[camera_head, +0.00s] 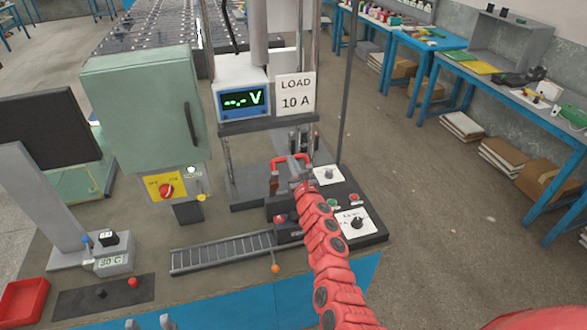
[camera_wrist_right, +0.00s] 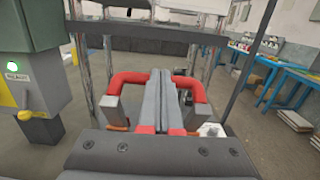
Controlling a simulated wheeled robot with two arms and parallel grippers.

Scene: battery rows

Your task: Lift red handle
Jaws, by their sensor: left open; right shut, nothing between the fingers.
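The red handle (camera_head: 289,159) is a U-shaped bar on the test stand, behind the control box, in the head view. In the right wrist view its left part (camera_wrist_right: 128,78) and right part show on either side of my fingers, which hide its middle. My right gripper (camera_wrist_right: 160,78) is shut with nothing between its fingers, in front of or over the handle; I cannot tell whether it touches. In the head view my red right arm mostly hides this gripper (camera_head: 303,186). My left gripper (camera_head: 149,322) is open at the bottom edge, only its fingertips showing, well away from the handle.
A voltage display (camera_head: 242,99) and a "LOAD 10 A" sign (camera_head: 295,94) hang above the handle. A green cabinet (camera_head: 140,105) stands left, with a roller track (camera_head: 222,253) in front. A control box with knobs (camera_head: 357,222) lies right of my right arm.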

